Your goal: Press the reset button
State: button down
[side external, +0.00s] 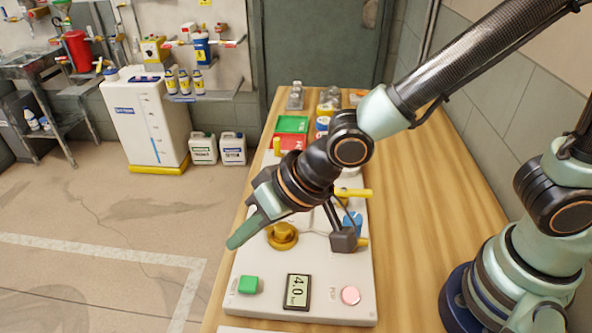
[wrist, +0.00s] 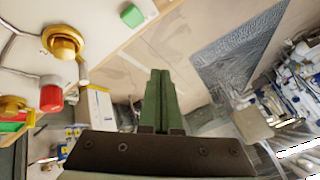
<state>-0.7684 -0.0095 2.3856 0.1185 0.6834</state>
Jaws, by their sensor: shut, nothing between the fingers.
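A white panel (side external: 330,302) lies on the wooden table. A green square button (side external: 249,285) is at its near left and a round pink button (side external: 350,295) at its near right. The labels beside them are too small to read, so I cannot tell which is the reset button. The green button also shows at the top of the wrist view (wrist: 132,15). My gripper (side external: 234,243) is shut and empty, pointing down-left by the panel's left edge, apart from both buttons. Its closed fingers show in the wrist view (wrist: 160,85).
A display reading 4.0 (side external: 297,291) sits between the buttons. A brass knob (side external: 282,236) stands right of my fingertips, and a dark box (side external: 344,240) hangs under my wrist. Green (side external: 292,124) and red bins stand farther back. Open floor lies left of the table.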

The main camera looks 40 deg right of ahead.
jog(key=shift+f, duration=0.1)
send_over(252, 285)
notch_tip(252, 285, down, 7)
jog(key=shift+d+r, duration=0.1)
jog(key=shift+r, duration=0.1)
jog(key=shift+w+f, duration=0.1)
jog(key=shift+f, duration=0.9)
jog(key=shift+f, duration=0.1)
dwell(1.5)
jog(key=shift+f, duration=0.35)
jog(key=shift+f, duration=0.5)
dwell(0.6)
jog(key=shift+r, duration=0.95)
